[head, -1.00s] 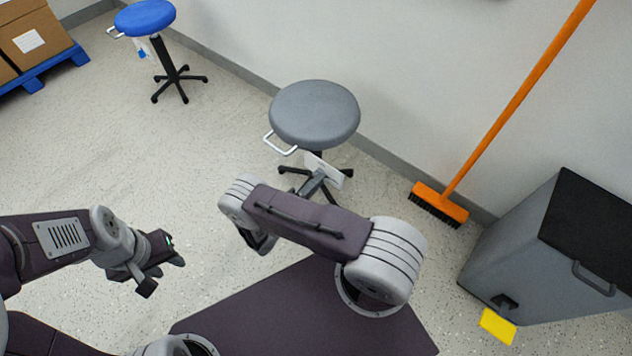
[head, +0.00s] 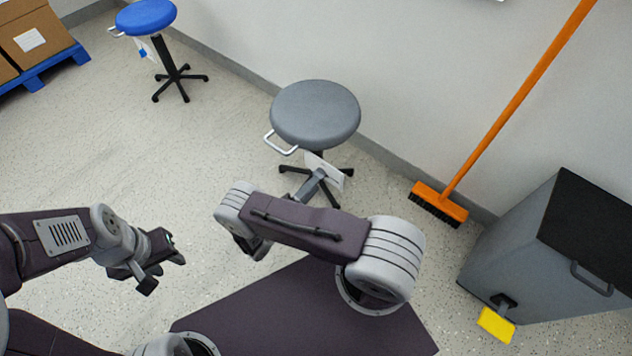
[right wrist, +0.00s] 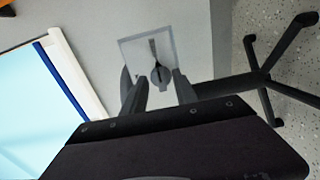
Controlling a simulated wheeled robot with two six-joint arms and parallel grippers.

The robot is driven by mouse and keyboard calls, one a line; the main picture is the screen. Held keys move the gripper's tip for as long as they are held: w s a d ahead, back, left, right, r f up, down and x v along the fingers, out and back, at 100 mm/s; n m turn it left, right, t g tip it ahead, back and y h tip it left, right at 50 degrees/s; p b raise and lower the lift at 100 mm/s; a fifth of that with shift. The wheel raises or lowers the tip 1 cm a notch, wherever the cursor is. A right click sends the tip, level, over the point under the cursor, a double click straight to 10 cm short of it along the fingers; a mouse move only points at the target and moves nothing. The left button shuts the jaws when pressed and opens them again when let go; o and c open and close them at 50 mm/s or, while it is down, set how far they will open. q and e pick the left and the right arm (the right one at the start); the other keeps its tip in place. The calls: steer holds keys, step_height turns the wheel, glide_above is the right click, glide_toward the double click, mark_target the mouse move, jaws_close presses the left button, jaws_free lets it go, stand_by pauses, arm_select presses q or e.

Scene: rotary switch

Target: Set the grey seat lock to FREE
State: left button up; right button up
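The grey stool (head: 315,115) stands by the wall in the head view, with a pale lock plate (head: 330,170) under its seat. In the right wrist view a square panel (right wrist: 180,42) carries a dark round knob (right wrist: 160,74) with a narrow pointer towards the top of the picture. My right gripper (right wrist: 160,86) is open, with one finger on each side of the knob; I cannot tell whether they touch it. In the head view my right gripper (head: 312,184) is at the lock plate, partly hiding it. My left gripper (head: 166,272) is open and empty above the floor.
A blue stool (head: 146,17) stands at the back left, near boxes (head: 32,35) on a blue pallet (head: 50,66). An orange broom (head: 515,105) leans on the wall.

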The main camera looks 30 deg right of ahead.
steer(key=v, duration=0.6)
steer(key=shift+s+a+p, duration=0.15)
steer(key=shift+a+p, duration=0.2)
steer(key=shift+p, duration=0.05)
